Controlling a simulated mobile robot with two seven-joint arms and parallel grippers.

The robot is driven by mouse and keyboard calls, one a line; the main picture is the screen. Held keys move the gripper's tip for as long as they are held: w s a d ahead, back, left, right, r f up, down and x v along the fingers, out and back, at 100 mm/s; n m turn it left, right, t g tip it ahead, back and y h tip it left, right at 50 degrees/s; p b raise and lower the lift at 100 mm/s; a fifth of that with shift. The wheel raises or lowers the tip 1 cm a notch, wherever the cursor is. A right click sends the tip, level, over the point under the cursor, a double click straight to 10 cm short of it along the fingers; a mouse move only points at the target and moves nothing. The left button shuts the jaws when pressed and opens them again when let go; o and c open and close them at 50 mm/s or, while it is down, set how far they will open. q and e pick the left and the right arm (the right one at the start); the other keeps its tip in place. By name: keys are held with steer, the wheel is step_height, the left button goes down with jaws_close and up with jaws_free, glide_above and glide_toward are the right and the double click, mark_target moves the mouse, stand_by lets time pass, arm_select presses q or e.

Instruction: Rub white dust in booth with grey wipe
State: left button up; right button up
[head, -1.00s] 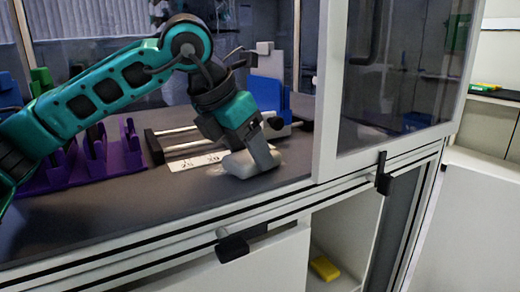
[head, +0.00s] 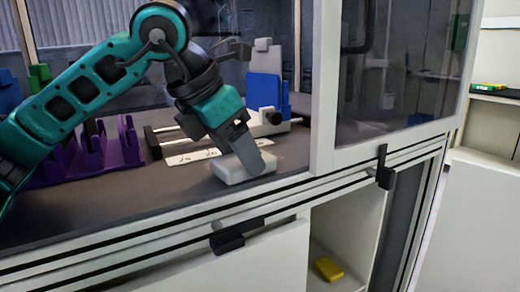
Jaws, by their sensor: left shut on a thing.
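My left gripper (head: 256,166) is shut on the grey wipe (head: 232,171), a pale block-like pad. The wipe is low at the dark booth floor (head: 130,205), near the booth's front edge, and looks to be touching the floor. The gripper leans over it, with its tips hiding part of its right side. I cannot make out any white dust; the wipe and gripper may cover it. A white card with dark marks (head: 190,158) lies just behind and left of the wipe. My right gripper is not in view.
A purple rack (head: 80,168) stands at left. A blue block (head: 266,91) stands behind the gripper, by a rail device (head: 155,146). The glass sash frame (head: 324,90) bounds the right side. A yellow object (head: 328,268) lies in the cabinet below.

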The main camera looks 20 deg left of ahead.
arm_select(q)
steer(key=shift+w+a+n+p, duration=0.55)
steer(key=shift+w+a, duration=0.45)
steer(key=shift+a, duration=0.25)
steer(key=shift+w+d+r+p, duration=0.2)
steer(key=shift+w+r+p, duration=0.05)
steer(key=shift+w+p, duration=0.4)
steer(key=shift+w+r+p, duration=0.1)
steer(key=shift+w+p, duration=0.2)
steer(key=shift+w, duration=0.1)
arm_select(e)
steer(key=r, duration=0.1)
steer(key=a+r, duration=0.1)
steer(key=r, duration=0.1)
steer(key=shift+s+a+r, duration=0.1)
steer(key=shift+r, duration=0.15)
arm_select(q)
steer(key=shift+w+d, duration=0.1)
